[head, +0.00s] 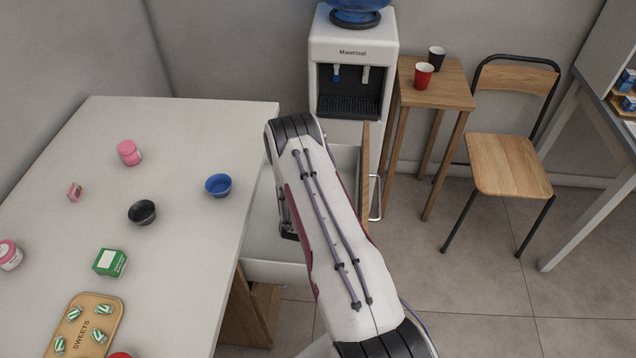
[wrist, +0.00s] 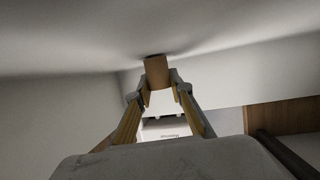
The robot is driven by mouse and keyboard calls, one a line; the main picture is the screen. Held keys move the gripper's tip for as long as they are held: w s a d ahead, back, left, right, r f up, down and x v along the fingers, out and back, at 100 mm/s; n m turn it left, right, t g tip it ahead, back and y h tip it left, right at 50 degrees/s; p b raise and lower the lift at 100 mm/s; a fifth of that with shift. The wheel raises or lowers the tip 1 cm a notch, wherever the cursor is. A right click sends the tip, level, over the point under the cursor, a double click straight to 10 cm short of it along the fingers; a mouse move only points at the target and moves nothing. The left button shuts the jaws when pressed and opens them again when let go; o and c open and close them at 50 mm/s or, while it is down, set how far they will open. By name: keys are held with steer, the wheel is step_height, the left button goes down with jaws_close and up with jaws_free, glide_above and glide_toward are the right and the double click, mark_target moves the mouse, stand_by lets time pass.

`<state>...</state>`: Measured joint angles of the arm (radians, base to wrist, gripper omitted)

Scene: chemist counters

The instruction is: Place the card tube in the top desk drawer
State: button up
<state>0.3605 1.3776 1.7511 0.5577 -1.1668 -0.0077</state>
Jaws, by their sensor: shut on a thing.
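The card tube (wrist: 157,68) is a small brown piece between my fingertips in the wrist view. My gripper (wrist: 158,82) is shut on it. The tube's far end is close to a pale surface; I cannot tell whether it touches. The top desk drawer (head: 262,231) is pulled out from the desk's right side in the head view, with a white inside, a wooden front and a metal handle (head: 377,198). My arm reaches over the drawer and hides part of it. The tube and my fingertips are hidden in the head view.
A water cooler (head: 352,45) stands behind the drawer. A wooden stand (head: 440,85) and chair (head: 508,165) are to the right.

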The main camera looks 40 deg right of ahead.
steer(key=shift+f, duration=0.1)
stand_by(0.3)
steer(key=o, duration=0.7)
steer(key=shift+a, duration=0.15)
steer(key=shift+r+v, duration=0.2)
steer(key=shift+v, duration=5.75)
steer(key=shift+w+r, duration=0.1)
